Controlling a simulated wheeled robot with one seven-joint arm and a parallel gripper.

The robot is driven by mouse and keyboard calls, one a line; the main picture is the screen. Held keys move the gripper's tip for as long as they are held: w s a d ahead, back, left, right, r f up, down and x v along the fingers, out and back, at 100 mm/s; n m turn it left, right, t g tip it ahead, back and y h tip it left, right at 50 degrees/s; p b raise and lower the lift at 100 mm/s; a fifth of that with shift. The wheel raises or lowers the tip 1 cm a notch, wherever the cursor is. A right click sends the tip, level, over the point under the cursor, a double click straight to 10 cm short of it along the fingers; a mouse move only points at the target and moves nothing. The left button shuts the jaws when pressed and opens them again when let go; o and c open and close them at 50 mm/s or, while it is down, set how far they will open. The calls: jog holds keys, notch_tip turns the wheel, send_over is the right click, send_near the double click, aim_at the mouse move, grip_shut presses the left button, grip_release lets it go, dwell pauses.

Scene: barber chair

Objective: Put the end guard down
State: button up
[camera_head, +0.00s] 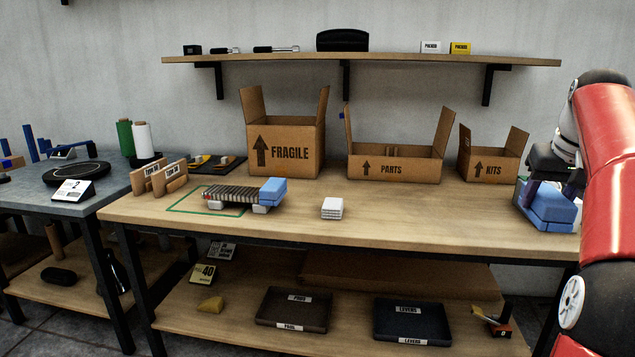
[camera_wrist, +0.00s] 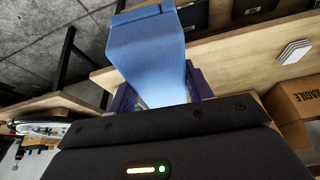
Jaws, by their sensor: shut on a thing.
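My gripper (camera_head: 536,188) is at the right end of the workbench, shut on a blue block-shaped end guard (camera_head: 552,208). In the wrist view the end guard (camera_wrist: 148,48) sticks out from between the purple fingers of my gripper (camera_wrist: 163,92). The end guard is over the bench top; I cannot tell whether it touches the wood. A similar blue guard (camera_head: 272,190) sits on the right end of a ribbed, roller-like assembly (camera_head: 232,195) at the left of the bench. A green outline (camera_head: 178,209) is marked on the wood around that assembly.
A white stack (camera_head: 332,208) stands mid-bench. Open cartons marked FRAGILE (camera_head: 285,150), PARTS (camera_head: 393,169) and KITS (camera_head: 490,167) line the back. Wooden holders (camera_head: 160,178) are at the left. Bare bench top (camera_head: 430,215) lies between the white stack and my gripper.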

jog(key=w+f+m+g+h, duration=0.1)
jog(key=w+f+m, duration=0.15)
jog(key=f, duration=0.85)
jog(key=w+f+m, duration=0.2)
jog(key=w+f, duration=0.2)
jog(key=f, duration=0.8)
jog(key=w+a+f+n, duration=0.25)
jog(key=a+f, duration=0.25)
jog(key=f, duration=0.3)
jog(key=s+a+f+n+y, duration=0.1)
jog(key=s+a+f+n, duration=0.1)
jog(key=s+a+f, duration=0.3)
jog(key=s+a+f+n+t+y, duration=0.1)
jog(key=s+a+f+n, duration=0.2)
jog(key=a+f, duration=1)
jog(key=s+a, duration=0.2)
jog(key=a, duration=0.6)
jog(key=shift+n, duration=0.3)
